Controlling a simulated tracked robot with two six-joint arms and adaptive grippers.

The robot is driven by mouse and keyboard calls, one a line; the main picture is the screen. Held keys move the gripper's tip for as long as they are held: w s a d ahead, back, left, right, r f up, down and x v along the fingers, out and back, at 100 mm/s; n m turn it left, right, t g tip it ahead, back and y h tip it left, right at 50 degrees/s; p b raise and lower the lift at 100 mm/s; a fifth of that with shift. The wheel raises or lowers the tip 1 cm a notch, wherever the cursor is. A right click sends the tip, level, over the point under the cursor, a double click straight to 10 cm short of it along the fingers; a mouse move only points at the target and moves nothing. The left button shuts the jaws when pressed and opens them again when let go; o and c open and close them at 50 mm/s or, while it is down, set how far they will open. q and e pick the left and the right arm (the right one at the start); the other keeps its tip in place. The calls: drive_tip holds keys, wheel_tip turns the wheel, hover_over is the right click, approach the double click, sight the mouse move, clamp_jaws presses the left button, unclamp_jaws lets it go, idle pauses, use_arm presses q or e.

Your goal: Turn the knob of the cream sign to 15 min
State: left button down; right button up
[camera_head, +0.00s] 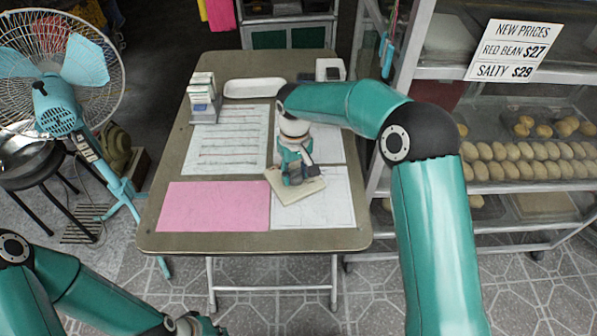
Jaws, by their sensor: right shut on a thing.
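The cream sign (309,191) lies on the folding table, over the inner edges of the papers, turned a little askew. My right gripper (294,180) points down onto the middle of it and is shut on its knob. The fingers cover the knob, so its pointer and the minute marks cannot be read. My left gripper (195,325) is at the bottom edge, low in front of the table and cut off by the frame. Whether it is open or shut does not show.
The table (160,225) carries a pink sheet (214,206), white papers, a white tray (254,88), a holder with small boxes (204,98) and a white device (330,70). A blue fan (58,100) stands left. A bun rack (520,165) stands right.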

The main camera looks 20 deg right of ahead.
sight(295, 172)
drive_tip(key=shift+m, duration=0.7)
drive_tip(key=o, duration=1.1)
drive_tip(key=shift+o, duration=0.2)
drive_tip(key=shift+r, duration=0.15)
wheel_tip(295, 172, up, 12)
drive_tip(key=shift+f, duration=0.2)
